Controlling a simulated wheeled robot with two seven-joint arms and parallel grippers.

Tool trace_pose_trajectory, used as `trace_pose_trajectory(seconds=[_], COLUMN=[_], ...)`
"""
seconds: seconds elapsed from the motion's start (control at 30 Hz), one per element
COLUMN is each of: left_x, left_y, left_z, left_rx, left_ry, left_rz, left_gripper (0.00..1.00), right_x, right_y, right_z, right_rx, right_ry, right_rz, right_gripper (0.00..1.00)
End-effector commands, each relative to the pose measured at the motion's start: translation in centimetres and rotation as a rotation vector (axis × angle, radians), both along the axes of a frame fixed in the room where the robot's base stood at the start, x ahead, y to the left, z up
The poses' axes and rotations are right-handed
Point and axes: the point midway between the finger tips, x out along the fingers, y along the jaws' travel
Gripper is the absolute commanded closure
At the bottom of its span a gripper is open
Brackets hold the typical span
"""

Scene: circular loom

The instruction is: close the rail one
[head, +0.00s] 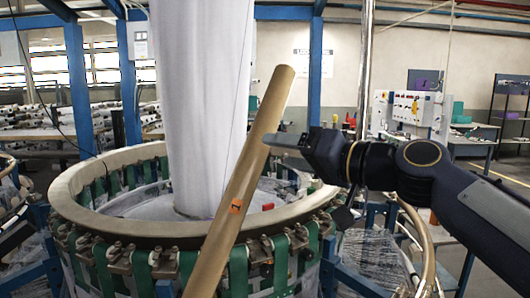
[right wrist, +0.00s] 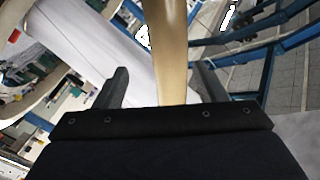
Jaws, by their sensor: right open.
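A long tan rail (head: 243,180) stands raised and tilted in front of the circular loom, its top leaning right. It has a small orange mark low on it. My right gripper (head: 283,146) comes in from the right and is at the rail's upper half. In the right wrist view, the rail (right wrist: 170,50) lies between the two spread fingers of my right gripper (right wrist: 162,78), with gaps on both sides. The fingers are open and not closed on it. The rail's lower end runs out of the head view. My left gripper does not show.
The loom's round tan ring (head: 80,205) with green straps and clamps surrounds a tall white fabric column (head: 203,100). Blue posts, a thin pole (head: 365,70) and a white control panel (head: 412,110) stand behind. A second tan rail (head: 427,250) is at the lower right.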

Motion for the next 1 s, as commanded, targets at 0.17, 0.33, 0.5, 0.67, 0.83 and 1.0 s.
trace_pose_trajectory(seconds=[0.17, 0.33, 0.5, 0.67, 0.83, 1.0], left_x=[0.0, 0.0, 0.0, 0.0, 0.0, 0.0], left_y=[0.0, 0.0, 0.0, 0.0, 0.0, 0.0], left_z=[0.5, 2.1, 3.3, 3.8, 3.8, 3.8], left_rx=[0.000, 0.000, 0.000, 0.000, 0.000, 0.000], left_ry=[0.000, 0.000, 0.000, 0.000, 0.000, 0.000], left_rz=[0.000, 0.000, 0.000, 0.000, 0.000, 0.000], left_gripper=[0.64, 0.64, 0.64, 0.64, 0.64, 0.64], right_x=[0.5, 2.2, 3.9, 4.7, 5.0, 5.0], right_y=[1.2, 3.3, 5.2, 6.2, 6.4, 6.4], right_z=[1.3, 1.4, 1.3, 1.1, 1.0, 0.9], right_rx=[0.021, 0.020, 0.020, 0.020, 0.019, 0.019], right_ry=[-0.021, -0.018, -0.017, -0.019, -0.021, -0.021], right_rz=[0.021, 0.022, 0.020, 0.018, 0.014, 0.014], right_gripper=[0.35, 0.35, 0.35, 0.35, 0.35, 0.39])
